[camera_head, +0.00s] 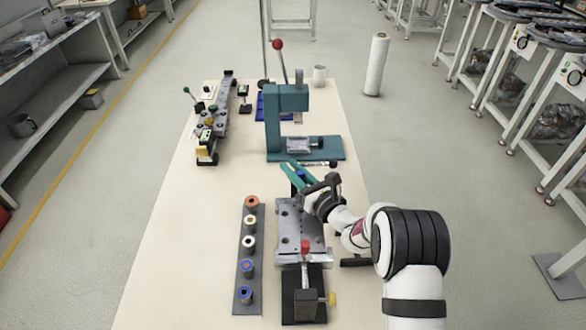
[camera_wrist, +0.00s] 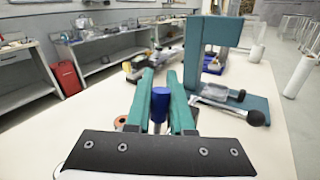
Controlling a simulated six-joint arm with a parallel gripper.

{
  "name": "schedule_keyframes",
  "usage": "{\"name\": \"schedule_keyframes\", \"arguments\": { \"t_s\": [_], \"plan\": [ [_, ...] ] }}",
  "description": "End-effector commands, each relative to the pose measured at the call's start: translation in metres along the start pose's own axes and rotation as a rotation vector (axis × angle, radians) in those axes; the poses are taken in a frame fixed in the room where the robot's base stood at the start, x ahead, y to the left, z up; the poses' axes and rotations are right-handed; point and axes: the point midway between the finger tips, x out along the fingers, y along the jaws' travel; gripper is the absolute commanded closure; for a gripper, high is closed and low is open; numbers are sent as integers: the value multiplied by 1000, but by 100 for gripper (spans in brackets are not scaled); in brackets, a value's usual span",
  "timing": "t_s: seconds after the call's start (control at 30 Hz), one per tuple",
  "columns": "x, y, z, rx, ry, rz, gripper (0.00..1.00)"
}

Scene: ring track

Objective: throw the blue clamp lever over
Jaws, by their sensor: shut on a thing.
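The blue clamp lever shows as a blue grip between the two teal fingers of my gripper (camera_wrist: 160,82) in the wrist view, where the blue lever (camera_wrist: 161,104) stands about upright. In the head view my gripper (camera_head: 300,172) is at the far end of the grey metal fixture (camera_head: 288,235), and a small part of the blue lever (camera_head: 301,174) shows between the fingers. The gripper is shut on the lever. The lever's lower end and its pivot are hidden by the fingers and the dark gripper body.
A teal press (camera_head: 273,125) with a red-ball handle stands just beyond my gripper. A red knob (camera_head: 305,246) rises at the fixture's near end. A strip (camera_head: 241,275) of several ringed pegs lies left. A rail with clamps (camera_head: 213,122) lies far left. The table's left middle is clear.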

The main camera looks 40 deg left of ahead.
Motion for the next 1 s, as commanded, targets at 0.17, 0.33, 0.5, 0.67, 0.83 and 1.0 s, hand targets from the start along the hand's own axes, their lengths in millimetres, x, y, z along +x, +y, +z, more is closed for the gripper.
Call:
{"name": "schedule_keyframes", "arguments": {
  "t_s": [0.17,0.33,0.5,0.67,0.83,1.0],
  "plan": [
    [-2,2,0,-30,-49,8,100],
    [-9,6,5,-112,-172,23,100],
    [-10,7,7,-130,-200,24,100],
    [-10,7,7,-129,-198,24,100],
    [-10,7,6,-129,-198,24,49],
    [-10,7,6,-129,-197,24,49]
  ]
}}
